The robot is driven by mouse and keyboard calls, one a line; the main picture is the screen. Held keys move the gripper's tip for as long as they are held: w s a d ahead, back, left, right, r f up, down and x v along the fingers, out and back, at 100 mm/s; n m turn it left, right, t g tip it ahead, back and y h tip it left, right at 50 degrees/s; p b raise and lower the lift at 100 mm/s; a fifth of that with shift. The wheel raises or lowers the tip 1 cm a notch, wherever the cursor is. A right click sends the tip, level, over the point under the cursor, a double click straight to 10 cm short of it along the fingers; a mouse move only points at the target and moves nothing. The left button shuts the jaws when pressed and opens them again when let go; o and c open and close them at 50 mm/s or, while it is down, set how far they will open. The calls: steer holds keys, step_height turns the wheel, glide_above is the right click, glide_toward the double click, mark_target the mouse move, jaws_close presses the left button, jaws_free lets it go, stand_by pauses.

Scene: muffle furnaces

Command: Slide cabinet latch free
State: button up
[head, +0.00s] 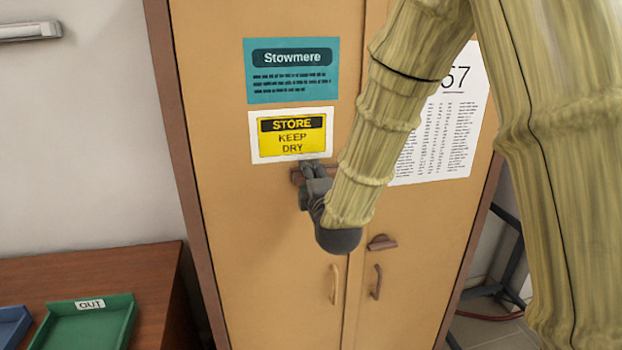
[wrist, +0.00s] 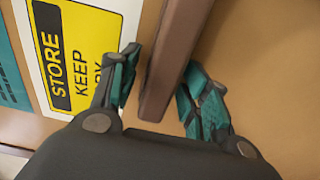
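The cabinet (head: 270,230) is tan with a brown frame and two doors. A brown latch bar (head: 296,176) lies across its front below the yellow sign, mostly hidden behind my gripper and arm. In the wrist view the bar (wrist: 176,65) runs between the two fingers. My gripper (head: 312,168) is at the bar; in the wrist view its teal fingers (wrist: 163,88) stand apart on either side of it. A narrow gap shows between the left finger and the bar. The right finger is very close to the bar; I cannot tell if it touches.
Two door handles (head: 333,284) (head: 376,282) and a brown fitting (head: 381,243) sit lower on the doors. A yellow store sign (head: 291,136), a teal poster (head: 291,70) and a white list (head: 445,125) are on the doors. A desk (head: 160,284) with a green tray (head: 92,326) stands left.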

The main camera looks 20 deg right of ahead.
steer(key=shift+d, duration=0.2)
steer(key=s, duration=0.7)
steer(key=shift+s+a, duration=0.25)
